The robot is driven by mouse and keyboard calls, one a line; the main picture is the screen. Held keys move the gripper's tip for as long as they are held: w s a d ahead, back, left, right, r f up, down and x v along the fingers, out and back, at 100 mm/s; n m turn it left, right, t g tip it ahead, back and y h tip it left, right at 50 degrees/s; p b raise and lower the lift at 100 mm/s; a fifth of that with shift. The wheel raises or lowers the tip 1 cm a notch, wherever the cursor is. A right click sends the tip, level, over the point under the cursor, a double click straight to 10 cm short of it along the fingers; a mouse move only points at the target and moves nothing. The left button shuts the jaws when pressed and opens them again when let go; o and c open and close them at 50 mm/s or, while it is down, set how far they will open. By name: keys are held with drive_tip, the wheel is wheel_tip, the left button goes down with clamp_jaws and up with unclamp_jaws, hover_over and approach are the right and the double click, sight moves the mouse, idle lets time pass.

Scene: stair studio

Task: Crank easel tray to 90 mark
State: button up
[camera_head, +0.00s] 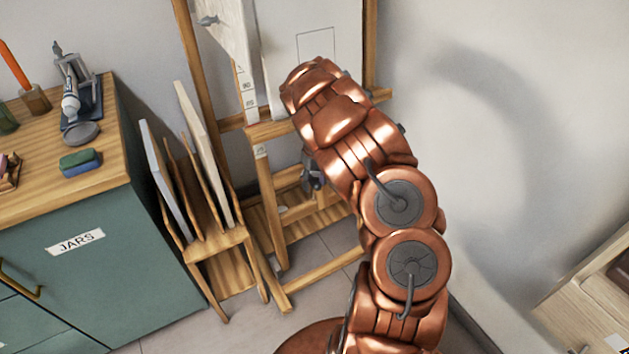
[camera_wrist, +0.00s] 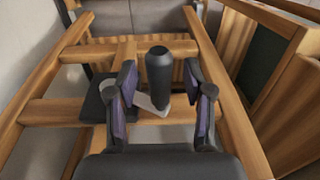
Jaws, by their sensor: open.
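The wooden easel (camera_head: 190,50) stands against the wall behind my arm, with a white canvas (camera_head: 315,30) on it. A pale strip on it carries small marks, of which 80 seems readable (camera_head: 247,88). In the wrist view, the crank has a black upright knob (camera_wrist: 159,68) on a light metal arm (camera_wrist: 150,104). My gripper (camera_wrist: 159,86) is open, with one finger on each side of the knob and gaps showing between. In the head view my gripper (camera_head: 312,176) is mostly hidden behind my copper arm.
A wooden rack (camera_head: 215,245) holding flat panels stands left of the easel. Left of that is a green cabinet (camera_head: 90,280) labelled JARS, with art supplies on its wooden top. Easel beams (camera_wrist: 235,110) flank my gripper closely. A pale wooden unit (camera_head: 585,300) stands lower right.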

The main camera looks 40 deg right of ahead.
clamp_jaws()
idle(0.4)
